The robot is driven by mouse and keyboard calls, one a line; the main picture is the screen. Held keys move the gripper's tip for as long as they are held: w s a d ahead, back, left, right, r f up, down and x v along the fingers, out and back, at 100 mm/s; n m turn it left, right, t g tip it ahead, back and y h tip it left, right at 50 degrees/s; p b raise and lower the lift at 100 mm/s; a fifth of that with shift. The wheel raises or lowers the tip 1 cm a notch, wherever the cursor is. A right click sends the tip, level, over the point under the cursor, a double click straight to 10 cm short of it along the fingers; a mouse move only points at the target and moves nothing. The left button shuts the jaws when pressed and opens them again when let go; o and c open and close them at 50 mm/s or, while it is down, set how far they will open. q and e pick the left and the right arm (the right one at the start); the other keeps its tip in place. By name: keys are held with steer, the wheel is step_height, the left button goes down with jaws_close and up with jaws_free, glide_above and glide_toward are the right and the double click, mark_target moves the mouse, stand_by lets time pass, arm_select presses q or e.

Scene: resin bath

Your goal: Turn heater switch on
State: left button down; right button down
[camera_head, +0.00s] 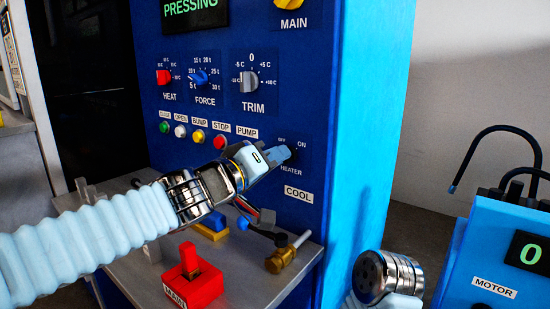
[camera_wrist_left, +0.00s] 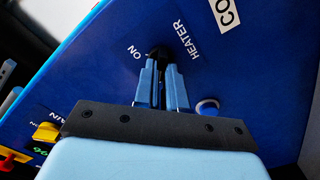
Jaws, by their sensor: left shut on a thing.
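The heater switch (camera_head: 291,152) is a small dark knob on the blue front panel, between the OFF and ON marks, above the HEATER label (camera_head: 291,169). In the left wrist view the dark switch (camera_wrist_left: 159,52) sits at the tips of the two light-blue fingers. My left gripper (camera_head: 278,156) is shut on it, and the fingers hide much of it. Which mark the switch points to is hard to tell. My right gripper is not in view; only a chrome joint of my right arm shows at the lower right.
HEAT (camera_head: 164,77), FORCE (camera_head: 200,78) and TRIM (camera_head: 249,82) knobs and a row of small buttons are up and left of my gripper. Below, a metal shelf (camera_head: 255,285) carries a red MAIN block (camera_head: 193,278) and a brass valve (camera_head: 282,258). A MOTOR box (camera_head: 490,260) stands right.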

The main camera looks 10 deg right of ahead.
arm_select(q)
steer(key=shift+m, duration=0.4)
steer(key=m, duration=1.7)
steer(key=shift+s+d+f, duration=0.15)
steer(key=shift+s+d, duration=0.05)
steer(key=shift+s, duration=0.1)
stand_by(0.4)
steer(key=c, duration=1.2)
jaws_free()
